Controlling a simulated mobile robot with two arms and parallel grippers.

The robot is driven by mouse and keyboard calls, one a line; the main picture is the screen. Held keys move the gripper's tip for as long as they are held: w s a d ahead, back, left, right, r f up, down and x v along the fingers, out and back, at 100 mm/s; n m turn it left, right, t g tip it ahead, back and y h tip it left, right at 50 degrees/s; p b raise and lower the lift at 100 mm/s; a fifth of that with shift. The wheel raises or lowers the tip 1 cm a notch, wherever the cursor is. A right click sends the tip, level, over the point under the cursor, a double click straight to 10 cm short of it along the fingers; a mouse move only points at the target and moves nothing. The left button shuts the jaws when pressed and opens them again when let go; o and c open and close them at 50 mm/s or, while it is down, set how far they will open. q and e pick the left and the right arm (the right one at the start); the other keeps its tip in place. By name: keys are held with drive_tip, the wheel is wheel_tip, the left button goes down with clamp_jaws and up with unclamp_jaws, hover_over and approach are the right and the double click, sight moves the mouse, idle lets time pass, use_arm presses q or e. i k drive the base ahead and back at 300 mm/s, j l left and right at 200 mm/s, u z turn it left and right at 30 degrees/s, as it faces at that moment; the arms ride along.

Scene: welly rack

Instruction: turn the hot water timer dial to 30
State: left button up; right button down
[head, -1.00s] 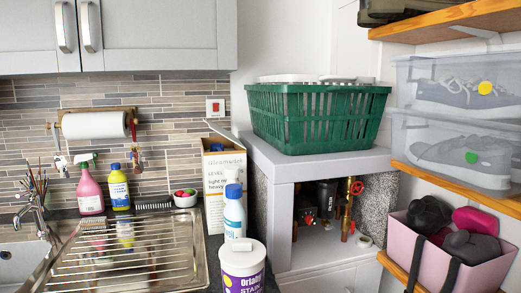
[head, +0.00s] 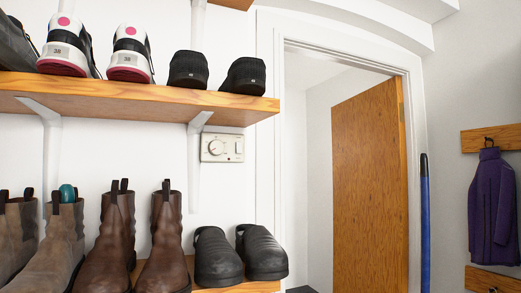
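The hot water timer (head: 222,148) is a small cream box on the white wall, in the middle of the head view. It sits just below the upper wooden shelf, right of a white shelf bracket. Its round dial (head: 215,147) is on the left part of its face, with smaller features to the right. The markings and the dial's setting are too small to read. Neither of my grippers is in view.
The upper shelf (head: 150,95) holds trainers and dark shoes above the timer. Brown boots (head: 168,240) and black clogs (head: 262,252) stand below it. A wooden door (head: 370,180) stands open in a doorway at right. A blue pole (head: 425,220) and purple jacket (head: 492,205) are further right.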

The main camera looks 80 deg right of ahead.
sight(216, 148)
drive_tip(key=z, duration=2.5)
